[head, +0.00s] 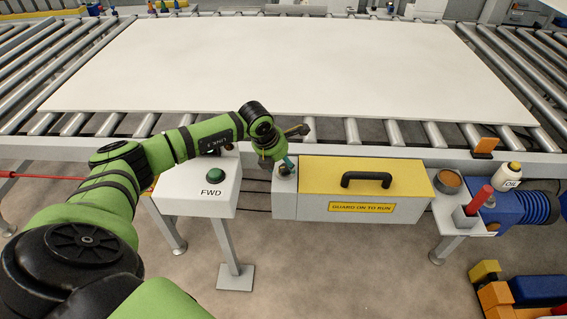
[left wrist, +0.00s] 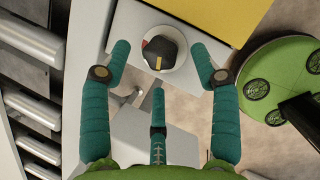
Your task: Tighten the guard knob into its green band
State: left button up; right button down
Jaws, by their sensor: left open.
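The guard knob (left wrist: 165,54) shows in the left wrist view as a dark knob with a yellow pointer line toward the bottom of the picture. It sits on a round white dial (left wrist: 178,80), with a bit of red at its upper left edge. I cannot make out a green band. My left gripper (head: 288,166) is over the knob's block at the left end of the yellow guard (head: 330,174). In the left wrist view its teal fingers (left wrist: 165,62) are spread open on either side of the knob, with a third finger below, apparently not touching it. My right gripper is not in view.
A white box with a green FWD button (head: 215,176) stands left of the guard. The guard has a black handle (head: 366,180). To its right are a brown bowl (head: 448,181), a red-handled item (head: 479,200) and an oil bottle (head: 510,173). The roller conveyor holds a white panel (head: 280,65) behind.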

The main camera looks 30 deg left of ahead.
aim_at(285, 170)
pick_arm(q)
jog(key=shift+x, duration=1.15)
jog(key=shift+d, duration=0.1)
jog(key=c, duration=1.1)
